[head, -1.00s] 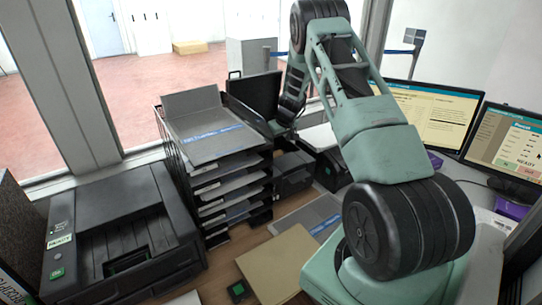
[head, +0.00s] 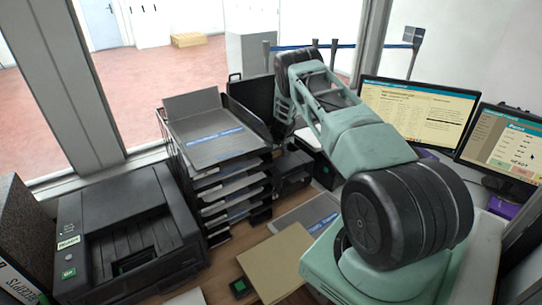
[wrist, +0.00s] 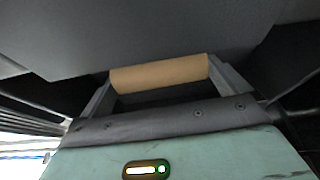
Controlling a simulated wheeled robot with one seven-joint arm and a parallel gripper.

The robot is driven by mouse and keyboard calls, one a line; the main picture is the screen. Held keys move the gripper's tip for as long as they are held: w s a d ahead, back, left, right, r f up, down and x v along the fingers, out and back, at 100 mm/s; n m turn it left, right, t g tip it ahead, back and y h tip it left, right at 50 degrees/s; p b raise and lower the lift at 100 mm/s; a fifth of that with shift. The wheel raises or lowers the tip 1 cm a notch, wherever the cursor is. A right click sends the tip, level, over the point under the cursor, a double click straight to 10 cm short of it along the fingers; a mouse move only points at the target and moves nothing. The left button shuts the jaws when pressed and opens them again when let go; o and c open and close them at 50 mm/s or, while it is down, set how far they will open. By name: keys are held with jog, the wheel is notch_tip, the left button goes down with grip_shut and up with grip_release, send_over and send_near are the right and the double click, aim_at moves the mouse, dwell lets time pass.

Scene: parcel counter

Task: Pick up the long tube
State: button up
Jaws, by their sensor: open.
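The long tube (wrist: 158,74) shows in the wrist view as a plain brown cardboard cylinder. It lies crosswise ahead of my gripper (wrist: 162,80), spanning the gap between the two grey fingers. The fingers are apart, one near each visible end of the tube; I cannot tell whether they touch it. The tube's full length may not show. A dark grey surface fills the wrist view beyond it. In the head view neither the tube nor my gripper can be made out; my own arm reaches away toward the back of the counter.
A stack of paper trays (head: 222,150) stands beside my arm. A black printer (head: 128,240) is at left and two monitors (head: 418,115) are at right. A tan envelope (head: 276,262) lies on the wooden counter. Window posts rise behind.

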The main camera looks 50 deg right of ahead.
jog(key=shift+w, duration=0.1)
jog(key=c, duration=0.6)
jog(key=shift+c, duration=0.2)
